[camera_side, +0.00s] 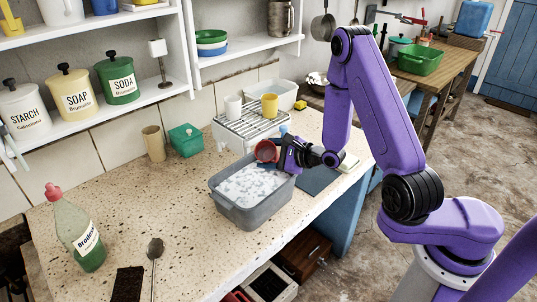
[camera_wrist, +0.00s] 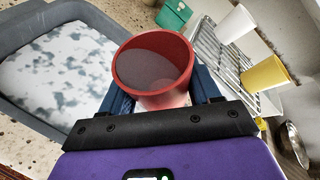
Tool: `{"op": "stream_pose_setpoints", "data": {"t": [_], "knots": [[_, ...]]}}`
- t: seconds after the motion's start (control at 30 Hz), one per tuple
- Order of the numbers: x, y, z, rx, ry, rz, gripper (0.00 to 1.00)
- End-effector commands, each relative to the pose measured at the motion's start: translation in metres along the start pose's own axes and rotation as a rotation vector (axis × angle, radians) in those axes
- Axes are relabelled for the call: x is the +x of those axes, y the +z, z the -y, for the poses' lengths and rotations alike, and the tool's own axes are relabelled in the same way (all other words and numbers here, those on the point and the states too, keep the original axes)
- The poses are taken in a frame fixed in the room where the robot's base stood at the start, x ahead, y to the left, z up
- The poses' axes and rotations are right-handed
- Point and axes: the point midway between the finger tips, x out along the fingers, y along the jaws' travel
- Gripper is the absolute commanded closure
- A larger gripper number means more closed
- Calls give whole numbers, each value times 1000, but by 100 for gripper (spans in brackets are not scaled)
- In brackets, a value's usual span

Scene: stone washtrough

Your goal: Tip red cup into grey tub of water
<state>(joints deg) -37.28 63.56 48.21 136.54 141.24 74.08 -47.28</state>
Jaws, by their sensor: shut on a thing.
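The red cup (camera_side: 265,151) is in my gripper (camera_side: 281,153), above the back right corner of the grey tub (camera_side: 245,216). In the side view its mouth faces left and toward the camera, so it looks tilted. In the wrist view the red cup (camera_wrist: 176,96) sits between the two blue fingers of my gripper (camera_wrist: 163,88), its dark inside showing. Whether it holds anything is unclear. The grey tub (camera_wrist: 60,124) is at the left of the wrist view, filled with water under patchy white suds (camera_side: 252,186).
A wire rack (camera_side: 250,124) with a white cup (camera_side: 233,107) and a yellow cup (camera_side: 269,105) stands behind the tub. A green box (camera_side: 185,138) and a tan beaker (camera_side: 153,143) are back left. A bottle (camera_side: 83,235) and a spoon (camera_side: 155,255) are front left.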

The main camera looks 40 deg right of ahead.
Motion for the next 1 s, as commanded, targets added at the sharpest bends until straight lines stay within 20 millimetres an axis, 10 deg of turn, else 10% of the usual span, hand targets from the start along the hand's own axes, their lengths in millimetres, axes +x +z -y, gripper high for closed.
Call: {"op": "stream_pose_setpoints", "data": {"t": [1.0], "knots": [[0, 2, -4, -167, -70, -14, 80]]}}
